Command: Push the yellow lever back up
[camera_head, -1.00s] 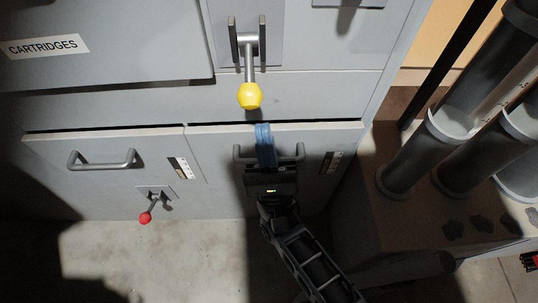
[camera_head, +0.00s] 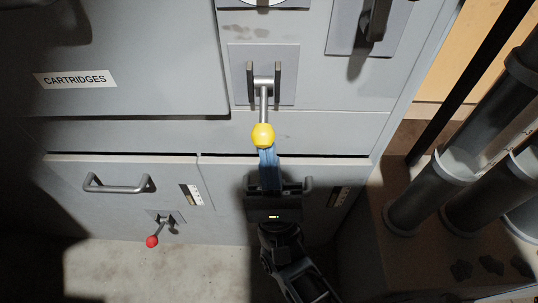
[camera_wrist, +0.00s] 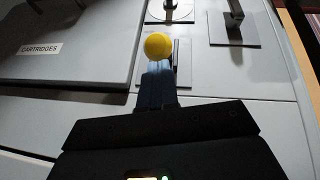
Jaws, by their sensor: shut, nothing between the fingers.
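The yellow lever has a round yellow knob (camera_head: 263,135) on a metal rod (camera_head: 264,103), held in a bracket on the grey cabinet front. The lever hangs down in the head view. My gripper (camera_head: 268,152) is shut and empty, its blue fingers pointing up with their tips right at the underside of the knob. In the wrist view the yellow knob (camera_wrist: 158,46) sits just beyond the fingertips (camera_wrist: 157,66) and hides part of the bracket. I cannot tell whether the tips touch the knob.
A drawer with a handle lies behind my gripper. Left of it are another drawer handle (camera_head: 118,184) and a small red-knobbed lever (camera_head: 152,241). A CARTRIDGES label (camera_head: 75,79) marks the upper left panel. Grey cylinders (camera_head: 430,190) stand at the right. A dark lever (camera_head: 374,20) is at upper right.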

